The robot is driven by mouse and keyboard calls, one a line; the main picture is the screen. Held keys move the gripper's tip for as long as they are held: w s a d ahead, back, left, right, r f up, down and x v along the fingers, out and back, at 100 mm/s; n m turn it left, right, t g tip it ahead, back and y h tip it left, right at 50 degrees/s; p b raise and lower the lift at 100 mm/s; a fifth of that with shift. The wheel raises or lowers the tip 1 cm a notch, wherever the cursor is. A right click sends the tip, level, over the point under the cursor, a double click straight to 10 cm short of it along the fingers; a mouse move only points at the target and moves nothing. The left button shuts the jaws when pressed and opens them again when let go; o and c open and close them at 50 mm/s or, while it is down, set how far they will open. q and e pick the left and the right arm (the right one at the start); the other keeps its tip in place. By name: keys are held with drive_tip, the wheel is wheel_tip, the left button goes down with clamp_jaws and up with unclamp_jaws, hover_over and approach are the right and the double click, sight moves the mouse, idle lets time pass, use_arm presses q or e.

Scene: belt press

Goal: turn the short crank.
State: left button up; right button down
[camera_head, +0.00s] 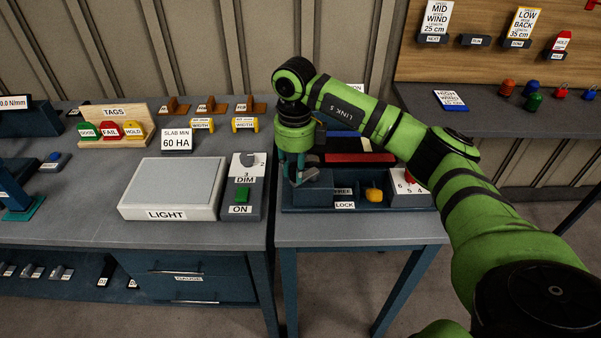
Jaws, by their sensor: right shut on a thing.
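The belt press (307,197) is a dark blue unit at the front of the right-hand table. My right gripper (298,176) points down at its left end and is shut on a small grey part there, which I take to be the short crank. The fingers cover most of it, so its shape and angle are hard to tell. The press also bears a yellow knob (374,194) near the FREE and LOCK labels, and a red pointer (410,179) on a white numbered dial. A dark red strip (360,157) lies behind. My left gripper is not in view.
A TAGS rack (110,128) is farther left. My right arm spans the table's right side. A back bench (480,120) holds small coloured pieces.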

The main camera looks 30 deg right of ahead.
drive_tip(key=w+m, duration=0.1)
drive_tip(key=m, duration=0.2)
drive_tip(key=shift+w+m, duration=0.3)
drive_tip(key=shift+w, duration=0.05)
drive_tip(key=shift+w+d+m+b, duration=0.2)
drive_tip(key=shift+w+m, duration=0.2)
drive_tip(key=shift+m, duration=0.5)
drive_tip(key=shift+w+d+m+b, duration=0.2)
drive_tip(key=shift+w+m, duration=0.15)
drive_tip(key=shift+m, duration=0.55)
drive_tip(key=shift+w, duration=0.1)
drive_tip(key=c, duration=1)
unclamp_jaws()
drive_tip(key=shift+r, duration=0.15)
wheel_tip(320, 180, up, 12)
drive_tip(key=shift+f, duration=0.1)
